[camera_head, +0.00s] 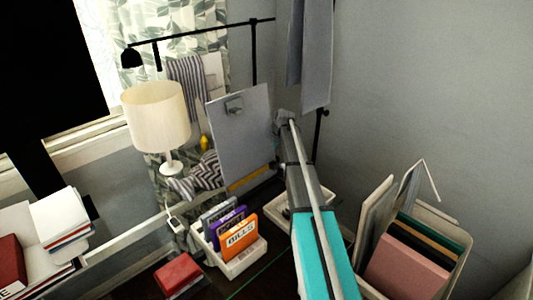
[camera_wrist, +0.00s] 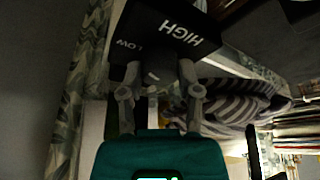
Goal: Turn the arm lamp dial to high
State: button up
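The black arm lamp (camera_head: 200,35) stands in the back corner in the head view, its long bar reaching left to a small black shade (camera_head: 131,57). In the wrist view, a black control panel (camera_wrist: 165,30) carries the white words HIGH and LOW, tilted in the picture. A dark rounded knob, seemingly the dial (camera_wrist: 153,73), is just below the words. My gripper (camera_wrist: 159,72) has its two fingers apart, one on each side of the knob; contact is unclear in the dim light. In the head view, my gripper (camera_head: 285,117) is far off beside the grey board, and the dial is hidden.
A cream table lamp (camera_head: 157,115) and a grey clipboard-like board (camera_head: 241,135) stand left of my arm. A white bin with folders (camera_head: 238,240) is in front. A box of files (camera_head: 410,260) is at right. Grey cloth (camera_head: 317,55) hangs above my gripper.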

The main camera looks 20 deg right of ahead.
grip_shut()
jog(key=shift+s, duration=0.1)
jog(key=shift+m+t+h, duration=0.3)
jog(key=shift+m+h, duration=0.1)
jog(key=shift+m, duration=1.1)
jog(key=o, duration=0.7)
grip_release()
